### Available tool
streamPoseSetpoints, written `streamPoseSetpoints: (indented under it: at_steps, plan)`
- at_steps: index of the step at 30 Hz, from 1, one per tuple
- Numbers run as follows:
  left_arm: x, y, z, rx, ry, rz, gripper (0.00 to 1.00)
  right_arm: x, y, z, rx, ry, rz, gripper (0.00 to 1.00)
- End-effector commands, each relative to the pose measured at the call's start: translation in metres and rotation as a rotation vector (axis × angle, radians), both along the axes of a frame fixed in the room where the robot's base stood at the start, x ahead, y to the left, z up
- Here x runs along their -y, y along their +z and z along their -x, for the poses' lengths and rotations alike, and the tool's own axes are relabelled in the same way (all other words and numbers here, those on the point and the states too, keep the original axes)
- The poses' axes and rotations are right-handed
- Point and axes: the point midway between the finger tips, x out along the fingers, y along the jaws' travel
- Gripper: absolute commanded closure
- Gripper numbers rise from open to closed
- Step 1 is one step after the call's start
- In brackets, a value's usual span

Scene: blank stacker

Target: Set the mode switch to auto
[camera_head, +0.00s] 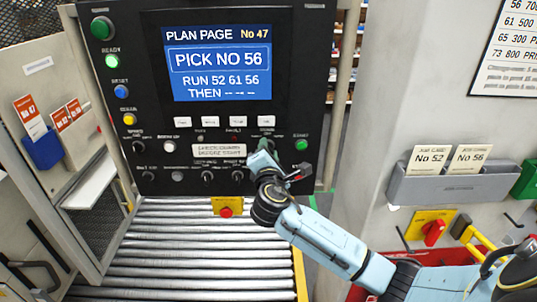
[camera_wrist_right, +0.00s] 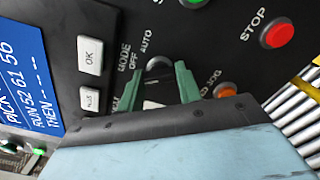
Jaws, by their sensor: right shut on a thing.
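The mode switch (camera_wrist_right: 158,64) is a dark round knob on the black panel, with the labels MODE, OFF and AUTO beside it in the right wrist view. My right gripper (camera_wrist_right: 160,82) has its two green fingers on either side of the knob and is shut on it. The fingers hide part of the knob, and I cannot tell which label it points to. In the head view my right gripper (camera_head: 264,152) reaches the lower right of the panel and covers the switch. My left gripper is not in view.
The control panel (camera_head: 140,80) has a lit blue screen (camera_head: 222,62), with several knobs and buttons close together below it. In the wrist view an orange jog button (camera_wrist_right: 226,90) and a red STOP button (camera_wrist_right: 277,33) are near. Rollers (camera_head: 190,250) lie below the panel.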

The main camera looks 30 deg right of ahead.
Motion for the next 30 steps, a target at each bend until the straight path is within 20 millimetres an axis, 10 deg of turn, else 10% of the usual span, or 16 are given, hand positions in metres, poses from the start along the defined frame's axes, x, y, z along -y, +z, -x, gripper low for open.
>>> streamPoseSetpoints:
  at_steps: [30]
  plan:
    - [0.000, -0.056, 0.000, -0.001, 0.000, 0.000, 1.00, 0.000, -0.003, 0.000, 0.501, -0.001, -0.821, 0.88]
